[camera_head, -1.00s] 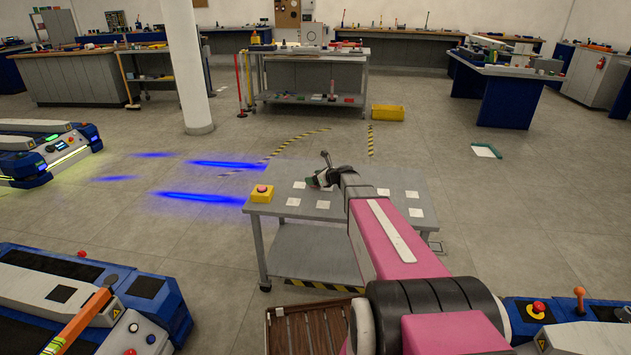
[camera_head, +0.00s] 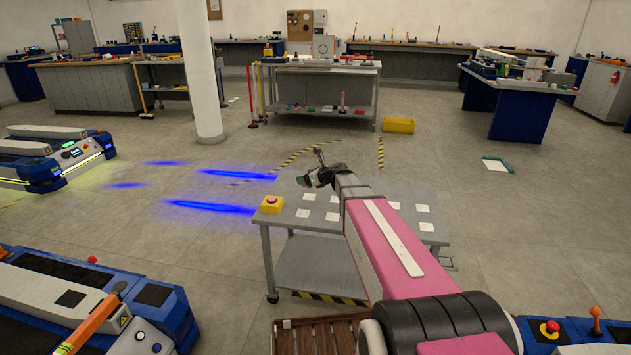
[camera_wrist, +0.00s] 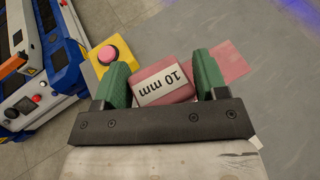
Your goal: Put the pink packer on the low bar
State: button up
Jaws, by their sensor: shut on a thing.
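A pink packer labelled "10 mm" (camera_wrist: 165,82) sits between the two green fingers of my gripper (camera_wrist: 165,85) in the wrist view. The gripper is shut on it. A flat pink part (camera_wrist: 231,62) shows beyond the right finger; I cannot tell whether it belongs to the same packer. In the head view my gripper (camera_head: 318,176) is above the left part of a grey table, and the packer is too small to make out. Blue carts with white bars stand at front left (camera_head: 45,285) and far left (camera_head: 40,145); I cannot tell which bar is the low bar.
The grey table (camera_head: 345,225) bears several white squares and a yellow box with a red button (camera_head: 271,204), which also shows in the wrist view (camera_wrist: 104,58). A wooden slatted pallet (camera_head: 320,335) lies in front.

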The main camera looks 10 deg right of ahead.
jog(key=shift+s+a+r, duration=0.3)
jog(key=shift+a+r, duration=0.05)
jog(key=shift+a, duration=0.1)
jog(key=shift+s+r, duration=0.2)
jog(key=shift+s, duration=0.15)
jog(key=s+d+r, duration=0.2)
jog(key=s+d, duration=0.1)
jog(key=s, duration=0.4)
jog(key=s+d+r+n+g+y, duration=0.1)
jog(key=s+d+r, duration=0.1)
jog(key=s, duration=0.4)
jog(key=s+d+r+n, duration=0.1)
jog(key=s+d+r, duration=0.2)
jog(key=s, duration=0.4)
jog(key=shift+s+d+g, duration=0.3)
jog(key=shift+d, duration=0.4)
jog(key=shift+d, duration=0.1)
